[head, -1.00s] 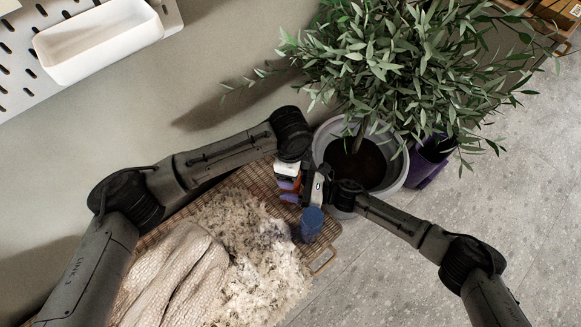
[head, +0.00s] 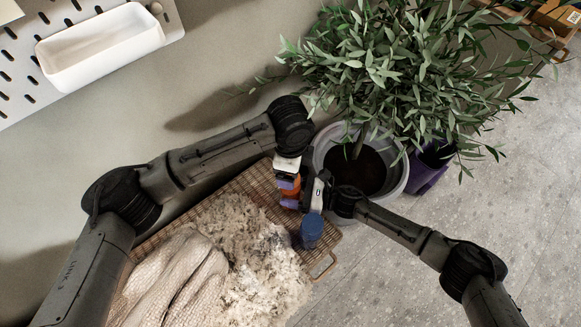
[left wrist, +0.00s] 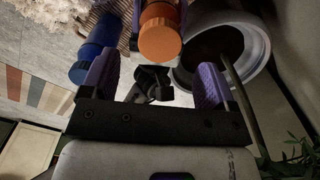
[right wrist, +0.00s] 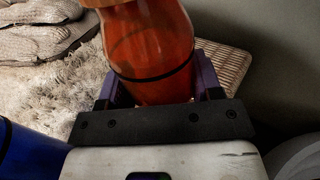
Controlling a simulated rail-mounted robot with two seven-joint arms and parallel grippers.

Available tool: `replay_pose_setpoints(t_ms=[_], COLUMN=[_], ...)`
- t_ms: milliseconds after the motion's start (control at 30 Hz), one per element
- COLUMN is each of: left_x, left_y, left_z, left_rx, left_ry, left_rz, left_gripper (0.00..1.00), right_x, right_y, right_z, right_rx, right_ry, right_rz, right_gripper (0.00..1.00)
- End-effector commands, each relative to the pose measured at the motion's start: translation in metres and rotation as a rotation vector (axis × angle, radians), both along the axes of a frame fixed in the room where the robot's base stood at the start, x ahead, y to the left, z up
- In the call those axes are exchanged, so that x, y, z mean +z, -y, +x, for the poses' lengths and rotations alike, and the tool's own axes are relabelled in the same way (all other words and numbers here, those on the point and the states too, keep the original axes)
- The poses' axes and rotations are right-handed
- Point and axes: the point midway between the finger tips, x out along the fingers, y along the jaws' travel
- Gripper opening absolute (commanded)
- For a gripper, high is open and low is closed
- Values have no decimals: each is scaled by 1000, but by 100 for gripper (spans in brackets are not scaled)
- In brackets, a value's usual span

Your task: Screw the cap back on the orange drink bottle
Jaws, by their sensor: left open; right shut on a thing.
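The orange drink bottle (head: 293,188) shows small between my grippers in the head view. In the right wrist view the translucent orange-red bottle (right wrist: 150,50) sits between the purple fingers of my right gripper (right wrist: 155,85), which is shut on it. In the left wrist view an orange cap (left wrist: 160,41) appears at the bottle's near end; I cannot tell how tightly it sits. My left gripper (left wrist: 153,80) is open and empty, its fingers apart on either side of the view, with the cap beyond them. Both grippers are close together in the head view.
A blue container (head: 311,230) stands on the woven tray (head: 258,186) beside my right gripper. Fluffy pale material (head: 255,245) and a folded knit cloth (head: 170,275) are nearby. A potted shrub's white planter (head: 397,180) stands close behind the grippers.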

Motion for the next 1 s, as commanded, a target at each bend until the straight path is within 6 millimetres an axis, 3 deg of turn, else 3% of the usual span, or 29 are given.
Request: replay_pose_setpoints(t_ms=[167,333,800,1000], left_x=[2,29,35,35], left_y=[0,4,2,1], left_z=[1,8,1,0], left_rx=[0,4,843,1126], left_ry=[4,39,3,-1], left_rz=[0,-23,-13,-4], left_gripper=[80,80,80,80], right_x=[0,0,0,0], right_y=[0,0,0,0], right_z=[0,0,0,0], right_rx=[0,0,0,0], right_ry=[0,0,0,0], right_rz=[0,-1,0,0], right_gripper=[0,0,0,0])
